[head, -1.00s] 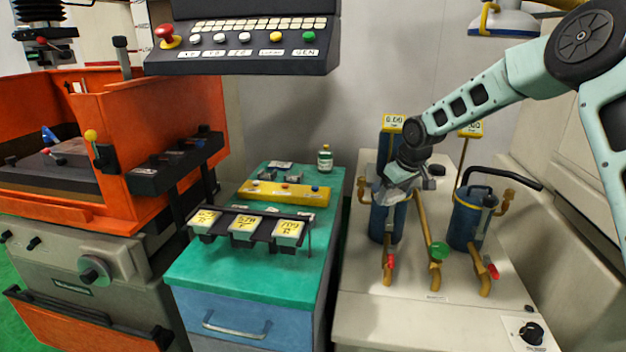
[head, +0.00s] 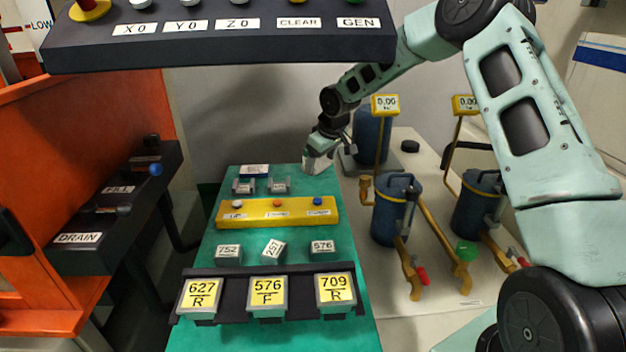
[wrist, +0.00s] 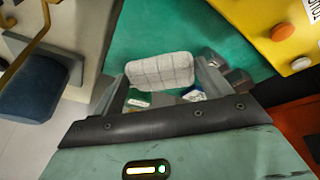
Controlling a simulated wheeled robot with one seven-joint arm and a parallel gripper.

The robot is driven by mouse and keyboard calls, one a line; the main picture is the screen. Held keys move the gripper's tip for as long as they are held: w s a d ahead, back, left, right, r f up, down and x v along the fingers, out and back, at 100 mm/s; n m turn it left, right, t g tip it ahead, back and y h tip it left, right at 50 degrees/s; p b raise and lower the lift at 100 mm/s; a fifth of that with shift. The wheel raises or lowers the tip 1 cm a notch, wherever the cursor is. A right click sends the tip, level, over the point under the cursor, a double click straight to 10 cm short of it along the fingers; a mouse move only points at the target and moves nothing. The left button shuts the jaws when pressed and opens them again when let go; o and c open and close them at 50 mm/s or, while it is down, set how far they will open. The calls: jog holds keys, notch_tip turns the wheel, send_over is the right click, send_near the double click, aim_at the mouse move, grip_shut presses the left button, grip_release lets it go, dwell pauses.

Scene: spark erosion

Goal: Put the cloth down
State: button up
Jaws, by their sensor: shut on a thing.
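The cloth (wrist: 160,70) is a pale grey-white, quilted folded pad between the fingertips of my gripper (wrist: 165,76) in the wrist view. My gripper is shut on it. In the head view, my gripper (head: 319,150) holds the cloth (head: 317,164) at the far right corner of the green bench top (head: 215,243). The cloth is over or very near the green surface; I cannot tell whether it touches. Parts of a small green-and-white item (wrist: 138,100) and a blue-and-white item (wrist: 194,94) show behind the cloth, between the fingers.
A yellow strip with buttons (head: 277,212) and small labelled blocks (head: 273,249) lie on the bench. A dark rack (head: 240,315) with yellow-tagged blocks stands in front. Blue canisters (head: 391,215) and brass pipes are to the right. A control panel (head: 220,45) overhangs above.

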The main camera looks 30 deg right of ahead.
jog(key=shift+f+p, duration=0.5)
jog(key=shift+f, duration=2.9)
jog(key=o, duration=1.3)
jog(key=shift+r, duration=0.1)
jog(key=b+v, duration=0.1)
jog(key=v, duration=1)
jog(key=shift+s+r, duration=0.2)
jog(key=shift+r, duration=0.15)
